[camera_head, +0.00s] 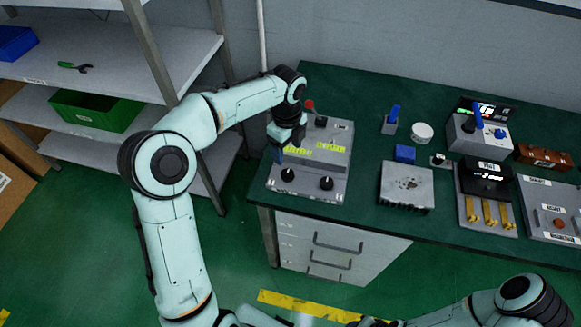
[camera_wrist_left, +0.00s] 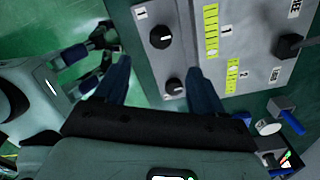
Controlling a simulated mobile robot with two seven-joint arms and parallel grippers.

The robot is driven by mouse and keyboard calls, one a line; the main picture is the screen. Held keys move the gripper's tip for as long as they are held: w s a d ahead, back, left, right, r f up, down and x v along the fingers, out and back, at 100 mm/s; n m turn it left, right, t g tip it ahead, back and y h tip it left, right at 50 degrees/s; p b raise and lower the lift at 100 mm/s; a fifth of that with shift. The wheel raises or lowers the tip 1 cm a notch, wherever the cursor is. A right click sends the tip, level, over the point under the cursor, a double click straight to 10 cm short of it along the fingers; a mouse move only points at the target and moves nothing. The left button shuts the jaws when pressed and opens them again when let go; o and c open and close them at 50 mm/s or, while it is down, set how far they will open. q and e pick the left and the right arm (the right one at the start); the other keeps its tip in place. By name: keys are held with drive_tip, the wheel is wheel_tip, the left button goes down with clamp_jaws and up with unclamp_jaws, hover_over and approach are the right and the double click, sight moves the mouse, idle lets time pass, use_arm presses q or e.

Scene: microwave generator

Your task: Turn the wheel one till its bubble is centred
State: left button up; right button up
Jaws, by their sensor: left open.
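Wheel one is the black knob (camera_wrist_left: 161,37) beside the "1" label on a grey panel (camera_head: 341,168); in the head view it is the left knob (camera_head: 288,174) at the near edge. The second knob (camera_wrist_left: 174,87) is the right one (camera_head: 326,184). My left gripper (camera_head: 279,157) is over the panel's left side. Its two fingers (camera_wrist_left: 159,66) are apart and empty; wheel one shows beyond the fingertips. I cannot make out my right gripper.
A red-tipped lever (camera_head: 310,104) stands at the panel's far end. To the right are a blue block (camera_head: 405,153), a white round piece (camera_head: 421,132) and a finned metal block (camera_head: 407,187). Shelves (camera_head: 110,60) stand on the left. Bare green benchtop (camera_head: 362,200) lies right of the panel.

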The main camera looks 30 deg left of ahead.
sight(288, 174)
use_arm(q)
wheel_tip(288, 174, down, 12)
drive_tip(key=shift+w+r+b, duration=0.1)
drive_tip(key=shift+r+b, duration=0.1)
drive_tip(key=shift+b, duration=0.35)
drive_tip(key=c, duration=1.1)
